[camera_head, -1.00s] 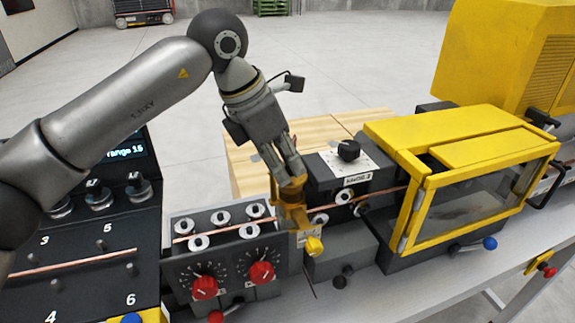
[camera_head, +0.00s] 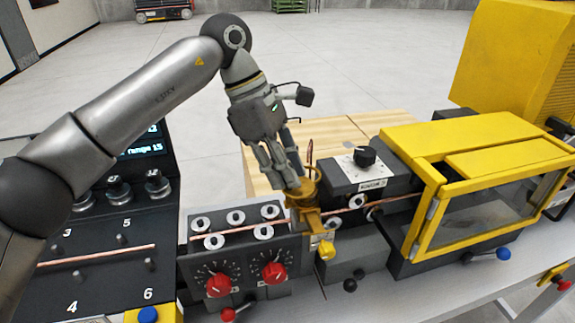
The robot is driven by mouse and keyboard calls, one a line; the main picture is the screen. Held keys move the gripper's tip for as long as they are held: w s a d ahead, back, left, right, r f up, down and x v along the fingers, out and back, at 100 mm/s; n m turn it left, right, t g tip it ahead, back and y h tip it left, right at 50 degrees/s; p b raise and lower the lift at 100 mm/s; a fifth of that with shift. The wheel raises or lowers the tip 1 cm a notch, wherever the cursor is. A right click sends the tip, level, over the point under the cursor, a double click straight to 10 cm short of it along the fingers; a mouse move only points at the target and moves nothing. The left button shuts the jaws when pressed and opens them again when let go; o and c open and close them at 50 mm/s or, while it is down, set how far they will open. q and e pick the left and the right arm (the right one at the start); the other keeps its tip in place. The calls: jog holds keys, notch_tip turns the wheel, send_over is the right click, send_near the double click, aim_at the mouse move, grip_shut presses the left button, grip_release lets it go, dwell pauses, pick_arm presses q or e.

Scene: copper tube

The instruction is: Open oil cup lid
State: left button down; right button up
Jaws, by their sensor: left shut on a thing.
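The brass-yellow oil cup (camera_head: 305,201) stands on the machine between the roller block and the dark block with the black knob. My left gripper (camera_head: 292,182) comes down from the upper left with its fingers at the top of the cup. It is shut on the part at the cup's top, which looks like the oil cup lid. The fingers hide most of that part, so how far the lid is open is unclear. A thin brown upright piece (camera_head: 310,151) shows just behind the fingers. My right gripper is not in view.
A copper tube (camera_head: 375,205) runs through the rollers beside the cup. Red knobs (camera_head: 274,272) are on the block at the left front. A yellow-framed guard (camera_head: 430,230) stands to the right. A wooden surface (camera_head: 350,128) lies behind.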

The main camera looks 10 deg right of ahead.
pick_arm(q)
jog(key=shift+w+r, duration=0.1)
jog(key=shift+r, duration=0.2)
jog(key=c, duration=1.6)
grip_release()
jog(key=o, duration=0.3)
jog(key=shift+f, duration=0.15)
jog(key=v, duration=1.2)
jog(key=shift+a, duration=0.1)
